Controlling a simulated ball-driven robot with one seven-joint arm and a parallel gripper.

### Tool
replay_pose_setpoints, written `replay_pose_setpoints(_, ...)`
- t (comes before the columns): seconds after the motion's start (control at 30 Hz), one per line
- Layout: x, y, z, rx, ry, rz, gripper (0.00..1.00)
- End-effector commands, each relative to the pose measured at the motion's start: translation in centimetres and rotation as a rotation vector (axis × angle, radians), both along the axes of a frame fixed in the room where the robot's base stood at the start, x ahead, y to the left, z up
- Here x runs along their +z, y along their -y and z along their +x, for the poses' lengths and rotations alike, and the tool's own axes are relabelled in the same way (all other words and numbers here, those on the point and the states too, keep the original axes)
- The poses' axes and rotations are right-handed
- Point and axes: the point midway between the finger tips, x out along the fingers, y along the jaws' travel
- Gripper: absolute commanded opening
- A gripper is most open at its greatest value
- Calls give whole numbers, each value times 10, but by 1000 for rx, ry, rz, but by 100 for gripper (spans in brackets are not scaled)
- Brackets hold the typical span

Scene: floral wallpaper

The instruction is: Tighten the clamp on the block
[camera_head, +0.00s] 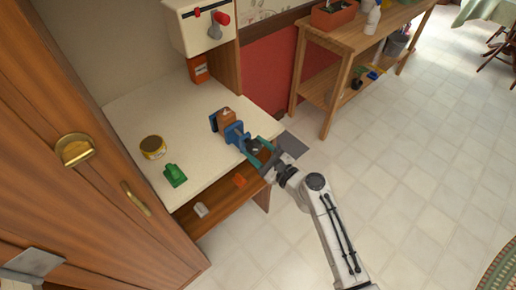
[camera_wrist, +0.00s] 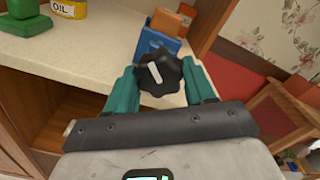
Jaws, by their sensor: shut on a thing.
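A blue clamp (camera_head: 234,133) stands on the cream worktop near its right front corner. A brown block (camera_head: 226,116) sits between its jaws. In the wrist view the clamp (camera_wrist: 158,42) and the block (camera_wrist: 168,21) show just beyond my fingers. A black knob (camera_wrist: 160,75) with a white mark is on the near side of the clamp. My gripper (camera_wrist: 158,85) is shut on the knob, its teal fingers on either side of it. In the head view my gripper (camera_head: 259,152) reaches the clamp from the right front. I cannot tell how tightly the block is held.
On the worktop (camera_head: 190,150) stand a yellow oil tin (camera_head: 153,147) and a green object (camera_head: 174,175). A wooden cabinet (camera_head: 60,180) is at left. A wooden bench (camera_head: 345,40) stands behind.

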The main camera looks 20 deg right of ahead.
Motion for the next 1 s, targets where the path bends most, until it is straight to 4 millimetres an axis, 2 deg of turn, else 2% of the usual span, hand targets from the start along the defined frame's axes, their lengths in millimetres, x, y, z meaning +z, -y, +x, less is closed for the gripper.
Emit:
replay_pose_setpoints(0.43, -3, 2, -1, -5, -6, 6, 23)
replay_pose_setpoints(0.47, -3, 2, -1, -5, -6, 6, 56)
replay_pose_setpoints(0.5, -3, 2, -1, -5, -6, 6, 60)
replay_pose_setpoints(0.7, -1, 1, 0, -2, -4, 7, 79)
replay_pose_setpoints(1.0, -1, 1, -3, -1, -4, 7, 79)
